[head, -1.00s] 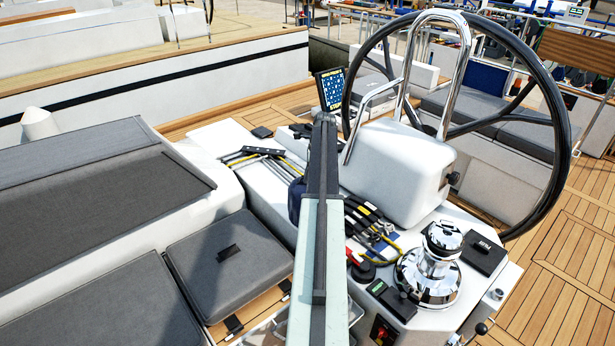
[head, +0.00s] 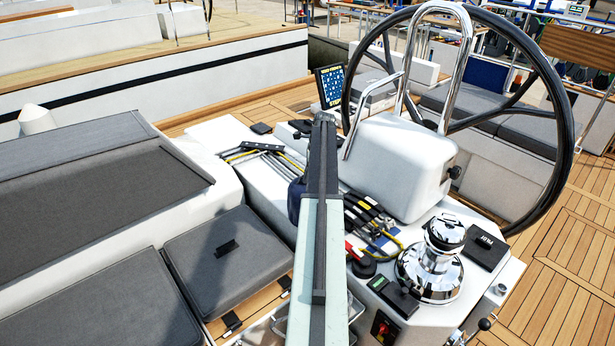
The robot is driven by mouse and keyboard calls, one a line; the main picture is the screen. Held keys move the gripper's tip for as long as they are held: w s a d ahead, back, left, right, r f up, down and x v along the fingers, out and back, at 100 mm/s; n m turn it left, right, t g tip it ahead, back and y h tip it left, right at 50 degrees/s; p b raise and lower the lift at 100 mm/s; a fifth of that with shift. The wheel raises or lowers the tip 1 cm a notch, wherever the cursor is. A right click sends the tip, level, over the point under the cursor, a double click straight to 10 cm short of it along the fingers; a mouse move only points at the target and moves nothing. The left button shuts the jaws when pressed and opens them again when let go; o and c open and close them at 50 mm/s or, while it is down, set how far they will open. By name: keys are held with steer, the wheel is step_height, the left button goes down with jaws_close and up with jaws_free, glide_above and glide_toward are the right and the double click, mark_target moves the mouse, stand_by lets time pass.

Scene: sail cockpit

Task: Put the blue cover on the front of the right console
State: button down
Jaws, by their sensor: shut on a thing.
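The right console is a white pedestal (head: 400,165) with a black steering wheel, right of centre. A dark blue bundle (head: 296,200), which looks like the blue cover, shows as a narrow strip along the left edge of my arm. The rest of it is hidden behind the arm. My arm rises from the bottom centre and hides the left part of the console's base. My gripper is hidden behind the arm, so I cannot see its jaws or how they touch the bundle.
A chrome winch (head: 433,262) stands on the console's near end. Ropes and clutches (head: 368,220) lie beside the pedestal. A small screen (head: 330,86) stands behind it. Grey cushions (head: 228,258) fill the left. Bare teak deck (head: 555,265) lies at the right.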

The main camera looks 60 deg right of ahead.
steer(key=shift+f, duration=0.2)
stand_by(0.4)
steer(key=c, duration=1.4)
jaws_free()
steer(key=o, duration=0.5)
steer(key=shift+r, duration=0.1)
steer(key=p+v, duration=0.3)
steer(key=w+p+v, duration=0.1)
steer(key=p+v, duration=0.2)
steer(key=a+p+v, duration=0.1)
steer(key=p+v, duration=0.1)
steer(key=p, duration=0.1)
steer(key=shift+w+r, duration=0.35)
steer(key=shift+r, duration=0.3)
steer(key=shift+f, duration=0.1)
